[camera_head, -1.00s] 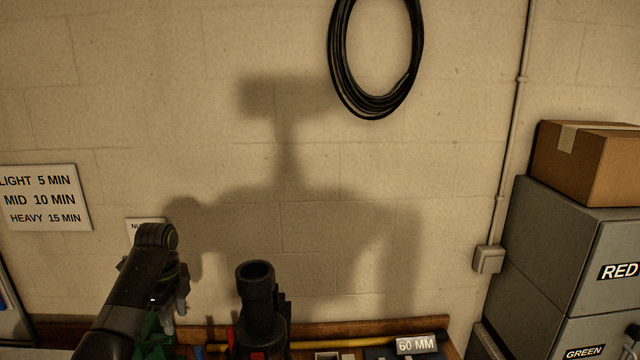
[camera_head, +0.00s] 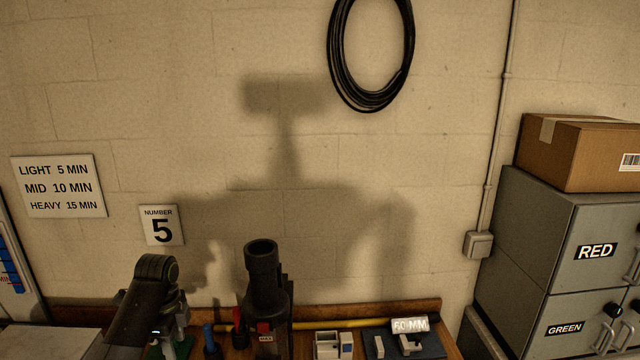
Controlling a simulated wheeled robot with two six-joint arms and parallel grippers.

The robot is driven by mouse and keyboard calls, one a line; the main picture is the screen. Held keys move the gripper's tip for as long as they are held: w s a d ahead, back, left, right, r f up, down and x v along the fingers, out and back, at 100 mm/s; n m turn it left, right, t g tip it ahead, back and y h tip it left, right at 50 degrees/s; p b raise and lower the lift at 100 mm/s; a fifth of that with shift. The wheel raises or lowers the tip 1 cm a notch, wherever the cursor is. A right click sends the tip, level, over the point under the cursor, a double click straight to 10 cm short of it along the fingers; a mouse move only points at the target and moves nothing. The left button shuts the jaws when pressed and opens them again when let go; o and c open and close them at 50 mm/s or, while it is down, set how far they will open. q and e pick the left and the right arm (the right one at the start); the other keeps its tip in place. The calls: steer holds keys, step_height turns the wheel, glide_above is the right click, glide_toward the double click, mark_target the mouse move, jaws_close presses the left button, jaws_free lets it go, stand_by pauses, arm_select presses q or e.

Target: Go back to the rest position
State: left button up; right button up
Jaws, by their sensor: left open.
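My left arm (camera_head: 135,310) comes in at the lower left, over the bench's left part. My left gripper (camera_head: 179,318) is grey, small in view and partly behind the arm. It is open, and I see nothing held in it. It is left of a blue-handled tool (camera_head: 209,338) and a black upright tube-shaped device (camera_head: 264,285). My right gripper is out of view. No keys can be made out.
Grey cabinets (camera_head: 545,225) labelled RED and GREEN stand at right, with a cardboard box (camera_head: 575,155) on top.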

arm_select(q)
steer(key=s+d+f+n+t, duration=0.1)
steer(key=s+f+n, duration=0.3)
steer(key=s+f, duration=0.45)
steer(key=s+f+n+t, duration=0.1)
steer(key=s+f+n, duration=0.35)
steer(key=s, duration=0.65)
steer(key=s+r+n+t+y, duration=0.15)
steer(key=s+n, duration=0.35)
steer(key=s, duration=0.6)
steer(key=s+r+n, duration=0.3)
steer(key=s+n, duration=0.2)
steer(key=s, duration=0.5)
step_height(320, 180, down, 31)
steer(key=g+b, duration=0.1)
steer(key=b, duration=0.5)
steer(key=s+f+b, duration=0.2)
steer(key=s+f, duration=0.5)
steer(key=f, duration=0.3)
steer(key=s+f+g+b, duration=0.1)
steer(key=s+f+b, duration=0.1)
steer(key=s+f, duration=0.6)
step_height(320, 180, down, 2)
steer(key=shift+s+d+f+h, duration=0.1)
steer(key=shift+s+d+h, duration=0.1)
steer(key=shift+d+h, duration=0.2)
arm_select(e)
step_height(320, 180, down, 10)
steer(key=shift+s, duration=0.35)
